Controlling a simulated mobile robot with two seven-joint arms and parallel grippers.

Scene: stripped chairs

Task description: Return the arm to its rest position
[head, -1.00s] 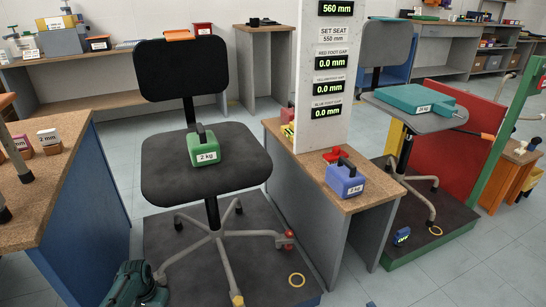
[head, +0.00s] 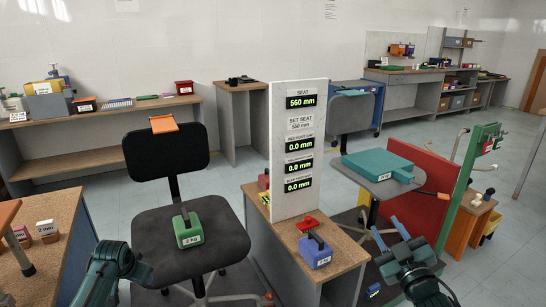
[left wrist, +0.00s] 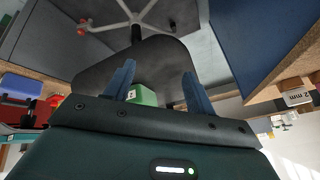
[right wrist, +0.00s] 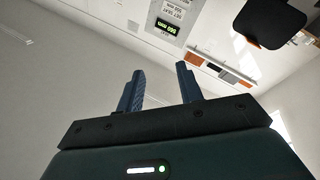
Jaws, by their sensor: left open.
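My right gripper (head: 388,232) is raised at the lower right of the head view, in front of the grey platform with the teal block. Its blue fingers are apart and empty; the right wrist view (right wrist: 160,85) shows only wall, the display panel and a distant chair back past them. My left arm comes in at the lower left of the head view, left of the black chair (head: 195,235). The left gripper's fingers (left wrist: 158,82) are apart in the left wrist view, with the green 2 kg weight (left wrist: 146,96) beyond them. That weight (head: 187,230) rests on the chair seat.
A panel (head: 298,150) reading 560 mm stands on a wooden bench right of the chair. A blue weight (head: 315,251) sits on that bench. A teal block (head: 378,165) lies on another seat. A wooden-topped table (head: 60,225) is close at left. Open floor lies behind the chair.

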